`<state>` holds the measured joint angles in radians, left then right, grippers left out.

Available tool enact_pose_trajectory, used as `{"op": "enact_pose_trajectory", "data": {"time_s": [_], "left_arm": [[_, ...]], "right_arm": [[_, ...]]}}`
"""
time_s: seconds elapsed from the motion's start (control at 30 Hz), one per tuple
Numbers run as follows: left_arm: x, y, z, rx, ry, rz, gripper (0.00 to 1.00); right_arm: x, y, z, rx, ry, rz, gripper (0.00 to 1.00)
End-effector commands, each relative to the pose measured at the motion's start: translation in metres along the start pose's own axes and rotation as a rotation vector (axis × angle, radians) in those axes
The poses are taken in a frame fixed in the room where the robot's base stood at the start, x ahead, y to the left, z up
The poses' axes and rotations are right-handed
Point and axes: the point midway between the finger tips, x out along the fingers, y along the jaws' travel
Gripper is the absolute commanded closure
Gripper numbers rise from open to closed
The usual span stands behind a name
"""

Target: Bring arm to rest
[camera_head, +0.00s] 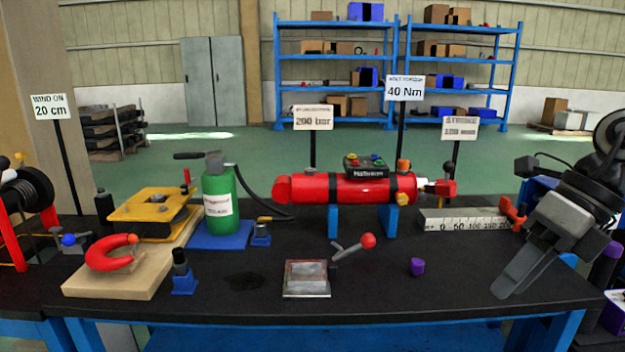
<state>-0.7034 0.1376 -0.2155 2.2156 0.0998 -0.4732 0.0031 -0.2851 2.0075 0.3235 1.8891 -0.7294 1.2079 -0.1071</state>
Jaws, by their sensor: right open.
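My right gripper (517,264) is at the right side of the head view, over the right end of the black bench. Its grey fingers point down and to the left. It is open with nothing seen between its fingers. My right arm comes in from the right edge. A ruler block (462,219) with an orange-red clamp piece stands just left of and behind the gripper. My left gripper does not show.
The black bench (390,300) bears a red cylinder (340,188), green bottle (222,205), yellow plate (150,206), red ring (97,262), clear-topped box (306,279), red-knobbed lever (367,241) and purple cap (417,267). Signs stand behind.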

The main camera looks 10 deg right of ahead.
Motion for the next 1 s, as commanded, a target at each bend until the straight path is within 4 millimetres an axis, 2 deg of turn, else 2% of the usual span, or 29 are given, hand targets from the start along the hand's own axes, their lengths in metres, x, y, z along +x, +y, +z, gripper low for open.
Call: {"op": "enact_pose_trajectory", "data": {"time_s": [0.17, 0.27, 0.47, 0.57, 0.7, 0.83, 0.9, 1.0], "left_arm": [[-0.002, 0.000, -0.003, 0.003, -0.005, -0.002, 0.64], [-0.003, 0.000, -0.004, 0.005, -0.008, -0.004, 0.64], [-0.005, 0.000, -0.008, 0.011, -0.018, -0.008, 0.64], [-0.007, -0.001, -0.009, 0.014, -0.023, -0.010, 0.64], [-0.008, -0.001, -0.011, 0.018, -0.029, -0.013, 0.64], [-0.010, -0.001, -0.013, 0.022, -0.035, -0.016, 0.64], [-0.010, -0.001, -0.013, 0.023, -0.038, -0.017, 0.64], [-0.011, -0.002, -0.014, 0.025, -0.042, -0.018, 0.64]], "right_arm": [[0.032, -0.003, 0.003, 0.179, -0.194, 0.246, 0.50], [0.053, -0.005, 0.006, 0.351, -0.343, 0.424, 0.50], [0.099, -0.024, 0.006, 0.885, -0.668, 0.794, 0.50], [0.128, -0.036, -0.004, 1.205, -0.787, 0.936, 0.50], [0.182, -0.043, -0.030, 1.699, -0.880, 1.082, 0.50], [0.239, -0.025, -0.059, 2.171, -0.864, 1.159, 0.50], [0.267, -0.007, -0.071, 2.394, -0.816, 1.175, 0.50], [0.296, 0.020, -0.083, 2.642, -0.725, 1.178, 0.50]]}}
